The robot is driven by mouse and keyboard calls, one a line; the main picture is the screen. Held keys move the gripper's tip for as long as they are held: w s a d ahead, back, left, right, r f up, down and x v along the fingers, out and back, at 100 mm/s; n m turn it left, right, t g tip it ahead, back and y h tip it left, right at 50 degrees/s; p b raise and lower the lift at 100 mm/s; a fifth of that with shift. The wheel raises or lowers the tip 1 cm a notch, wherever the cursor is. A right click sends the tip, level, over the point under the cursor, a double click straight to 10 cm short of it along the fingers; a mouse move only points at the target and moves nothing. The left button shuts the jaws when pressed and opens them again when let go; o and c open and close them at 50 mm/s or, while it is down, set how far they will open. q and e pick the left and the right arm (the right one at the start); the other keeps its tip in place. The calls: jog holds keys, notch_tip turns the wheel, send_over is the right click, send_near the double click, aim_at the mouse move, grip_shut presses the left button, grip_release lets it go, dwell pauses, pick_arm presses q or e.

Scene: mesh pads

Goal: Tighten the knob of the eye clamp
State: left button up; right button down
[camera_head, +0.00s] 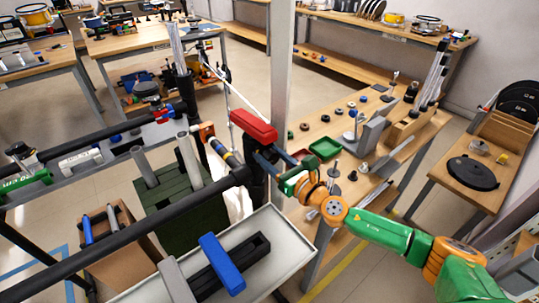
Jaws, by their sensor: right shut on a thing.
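My right gripper (272,162), at the end of the green and orange arm from the right, reaches left to a dark clamp-like piece (240,174) at the end of a long black bar. This piece looks like the eye clamp. The gripper is shut on a small part there, which looks like the knob. The fingers and the clamp overlap, so the knob itself is mostly hidden. My left gripper is not in view.
A red block (254,124) stands just above the gripper. A grey tray (285,238) with a blue-handled tool (222,263) lies below. A wooden workbench (322,131) with small parts and a green tray (325,149) is behind my right arm.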

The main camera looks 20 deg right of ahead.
jog(key=m, duration=0.3)
jog(key=shift+m, duration=0.4)
jog(key=m, duration=0.4)
jog(key=shift+d+m, duration=0.1)
jog(key=shift+m, duration=0.2)
jog(key=m+p, duration=0.1)
jog(key=m, duration=0.3)
jog(key=shift+m, duration=0.3)
jog(key=shift+f+m+p, duration=0.1)
jog(key=shift+m+p, duration=0.3)
jog(key=shift+m, duration=1.6)
jog(key=shift+c, duration=1.5)
grip_release()
